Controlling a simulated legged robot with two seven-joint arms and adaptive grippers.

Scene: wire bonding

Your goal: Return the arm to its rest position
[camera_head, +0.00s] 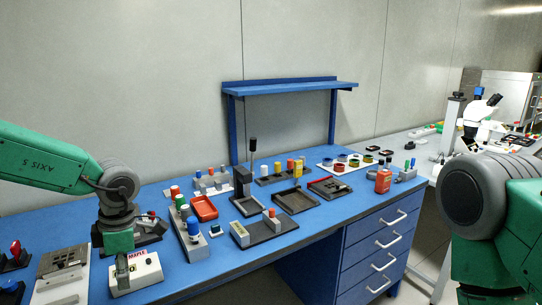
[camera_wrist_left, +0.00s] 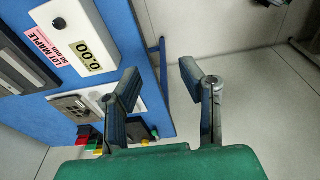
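My left arm comes in from the left in the head view, with its wrist bent down. My left gripper (camera_head: 122,272) points down at the front left of the blue bench (camera_head: 215,262), in front of or over a white box marked MAPLE (camera_head: 146,272). In the left wrist view the two fingers of my left gripper (camera_wrist_left: 160,84) are spread apart with nothing between them. The white box (camera_wrist_left: 78,32) lies to their left there, apart from them. My right arm shows only as a green and grey link at the right edge; its gripper is out of view.
Trays, holders and coloured-cap bottles fill the bench, including a red tray (camera_head: 203,208) and a black post (camera_head: 252,152). A blue shelf (camera_head: 290,87) stands at the back. Drawers (camera_head: 372,255) are under the right end. A metal plate fixture (camera_head: 62,266) lies left of my gripper.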

